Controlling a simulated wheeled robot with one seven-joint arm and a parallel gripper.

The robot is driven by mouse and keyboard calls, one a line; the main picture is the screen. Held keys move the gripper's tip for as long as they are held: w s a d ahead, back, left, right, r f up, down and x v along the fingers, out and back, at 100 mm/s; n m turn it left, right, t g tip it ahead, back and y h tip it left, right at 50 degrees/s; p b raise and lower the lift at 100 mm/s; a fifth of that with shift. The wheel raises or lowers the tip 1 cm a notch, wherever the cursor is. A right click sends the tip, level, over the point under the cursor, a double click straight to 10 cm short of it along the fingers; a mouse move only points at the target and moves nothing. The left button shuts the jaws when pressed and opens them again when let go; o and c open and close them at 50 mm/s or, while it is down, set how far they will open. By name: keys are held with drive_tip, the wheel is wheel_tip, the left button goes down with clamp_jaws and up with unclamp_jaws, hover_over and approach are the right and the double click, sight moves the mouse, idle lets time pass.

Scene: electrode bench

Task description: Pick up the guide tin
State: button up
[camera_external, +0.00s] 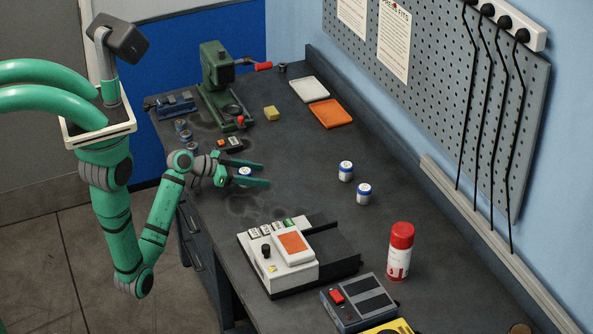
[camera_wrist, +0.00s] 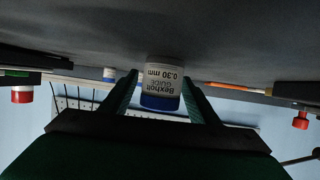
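The guide tin (camera_wrist: 162,80) is small, white and blue. Its label reads "GUIDE 0.30 mm", upside down in the wrist view. In the external view the tin (camera_external: 245,172) stands on the dark bench between the two green fingers of my gripper (camera_external: 252,173). The fingers also show on either side of it in the wrist view (camera_wrist: 161,90). They are spread, with a narrow gap seeming to show at the tin's left side. Part of the tin is hidden by a finger in the external view.
Two similar tins (camera_external: 346,171) (camera_external: 363,193) stand farther right; several more (camera_external: 186,135) are near the left edge. A white device (camera_external: 262,262), red-capped can (camera_external: 400,250), green press (camera_external: 216,75) and orange tray (camera_external: 331,114) surround clear bench.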

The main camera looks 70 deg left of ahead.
drive_tip(key=c, duration=1)
drive_tip(key=shift+c, duration=0.2)
wheel_tip(320, 180, up, 10)
